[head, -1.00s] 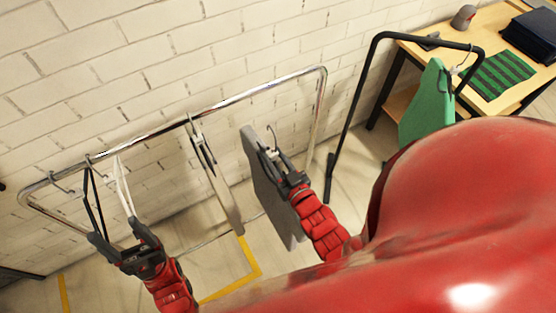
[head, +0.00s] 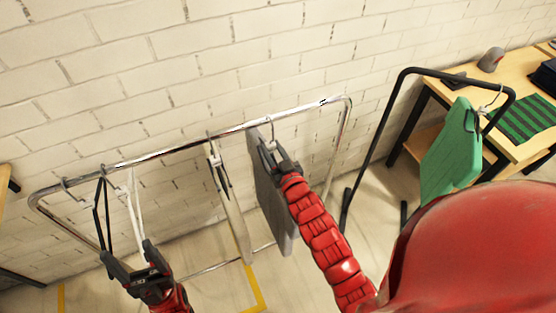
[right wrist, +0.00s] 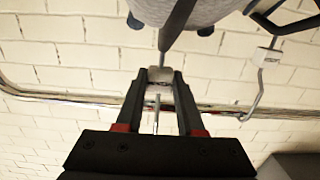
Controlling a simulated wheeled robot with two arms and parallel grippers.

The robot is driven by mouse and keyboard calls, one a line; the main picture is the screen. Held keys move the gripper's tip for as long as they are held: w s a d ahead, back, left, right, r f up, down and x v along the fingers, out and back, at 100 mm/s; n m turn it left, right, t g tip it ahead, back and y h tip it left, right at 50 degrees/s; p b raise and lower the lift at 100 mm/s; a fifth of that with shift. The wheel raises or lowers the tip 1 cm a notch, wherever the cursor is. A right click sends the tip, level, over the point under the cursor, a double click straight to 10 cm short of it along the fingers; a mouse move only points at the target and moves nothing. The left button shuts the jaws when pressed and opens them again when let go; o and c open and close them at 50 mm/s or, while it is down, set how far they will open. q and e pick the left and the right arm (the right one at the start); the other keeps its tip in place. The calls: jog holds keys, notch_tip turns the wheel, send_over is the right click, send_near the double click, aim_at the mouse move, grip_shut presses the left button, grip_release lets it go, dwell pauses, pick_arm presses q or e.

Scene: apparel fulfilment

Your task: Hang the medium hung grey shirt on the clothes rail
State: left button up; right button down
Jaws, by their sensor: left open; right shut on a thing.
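The grey shirt (head: 272,205) hangs from a hanger at the right part of the chrome clothes rail (head: 180,148). My right gripper (head: 272,158) is shut on the shirt's hanger just below its hook. The hook reaches up to the rail in the head view; I cannot tell whether it rests on it. In the right wrist view the fingers (right wrist: 160,78) pinch the hanger neck, with grey cloth (right wrist: 200,10) at the top edge and the rail behind. My left gripper (head: 130,260) is open, low by the left hangers.
A black hanger (head: 106,215) and a white hanger (head: 136,210) hang at the rail's left, and a pale garment (head: 232,210) hangs mid-rail. A black stand (head: 378,135) with a green shirt (head: 452,150) and a wooden table (head: 440,85) are to the right. A brick wall stands behind.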

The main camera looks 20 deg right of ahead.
jog(key=w, duration=0.4)
jog(key=shift+w+a, duration=0.1)
jog(key=shift+w, duration=0.2)
jog(key=shift+f+b, duration=0.5)
jog(key=shift+f, duration=0.25)
jog(key=shift+s+f+b, duration=0.1)
jog(key=shift+f+b, duration=0.35)
jog(key=shift+f, duration=0.15)
jog(key=shift+c, duration=2.2)
grip_release()
